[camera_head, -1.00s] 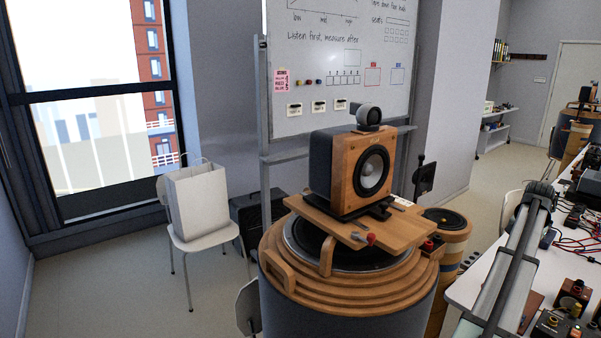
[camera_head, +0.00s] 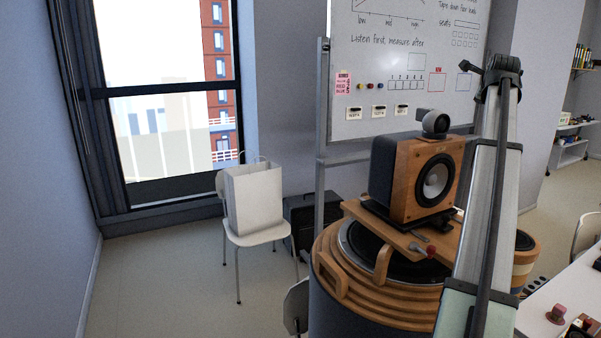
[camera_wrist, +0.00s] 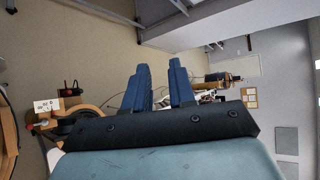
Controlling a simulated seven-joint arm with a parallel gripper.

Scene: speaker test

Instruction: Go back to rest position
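My gripper (camera_wrist: 160,72) shows in the wrist view with two blue fingers standing apart. Nothing is visible between them, only floor and distant furniture behind. In the head view my arm (camera_head: 487,200) rises almost upright at the right. It covers part of the whiteboard and the right side of the round wooden cabinet. Whether the gripper itself shows in the head view, I cannot tell.
A wooden speaker (camera_head: 431,181) with a small round device (camera_head: 436,122) on top stands on the round cabinet (camera_head: 345,277). A chair (camera_head: 257,233) holds a white bag (camera_head: 254,198). A whiteboard (camera_head: 400,70) stands behind. A white table edge (camera_head: 556,292) is at lower right. Floor at left is clear.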

